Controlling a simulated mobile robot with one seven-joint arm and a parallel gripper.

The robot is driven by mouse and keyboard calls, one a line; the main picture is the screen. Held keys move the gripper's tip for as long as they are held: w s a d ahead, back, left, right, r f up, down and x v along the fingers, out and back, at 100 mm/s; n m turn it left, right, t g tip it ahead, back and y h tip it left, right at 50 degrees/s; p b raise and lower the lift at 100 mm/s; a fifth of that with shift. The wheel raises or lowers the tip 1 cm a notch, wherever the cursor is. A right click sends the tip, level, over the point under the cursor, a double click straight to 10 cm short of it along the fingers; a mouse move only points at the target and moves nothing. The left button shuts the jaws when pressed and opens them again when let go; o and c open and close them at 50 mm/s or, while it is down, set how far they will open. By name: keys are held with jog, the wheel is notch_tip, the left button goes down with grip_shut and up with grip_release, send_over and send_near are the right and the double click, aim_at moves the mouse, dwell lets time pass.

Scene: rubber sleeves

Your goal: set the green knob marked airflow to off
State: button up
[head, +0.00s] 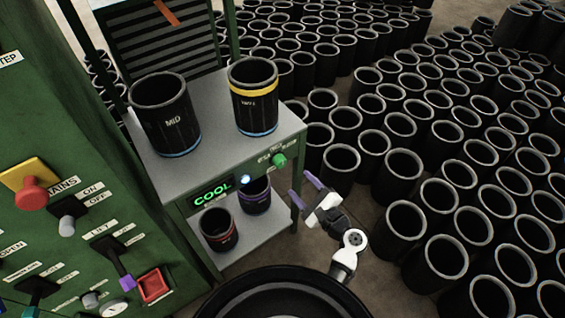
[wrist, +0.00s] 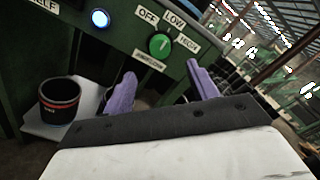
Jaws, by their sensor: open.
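The green knob (head: 280,160) sits on the front edge panel of the grey-topped bench, to the right of the lit COOL display. In the wrist view the round green knob (wrist: 159,44) has OFF at its upper left, LOW above right and a further label, apparently HIGH, at right. A small plate below it is too blurred to read. I cannot tell which label the knob points at. My gripper (head: 303,188) is open and empty, in front of and just below right of the knob. Its purple fingers (wrist: 160,74) stand apart, below the knob in the wrist view.
Two black sleeves (head: 166,113) (head: 253,95) stand on the bench top (head: 205,110). Two more (head: 219,229) (head: 256,195) stand on its lower shelf. A blue-white lamp (wrist: 100,18) is left of the knob. A green control cabinet (head: 95,165) is at left. Many sleeves (head: 404,163) crowd the floor at right.

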aim_at(283, 165)
jog(key=p+x, duration=0.2)
jog(key=x, duration=0.7)
jog(key=shift+w+a, duration=0.1)
jog(key=shift+w, duration=0.05)
jog(key=c, duration=1)
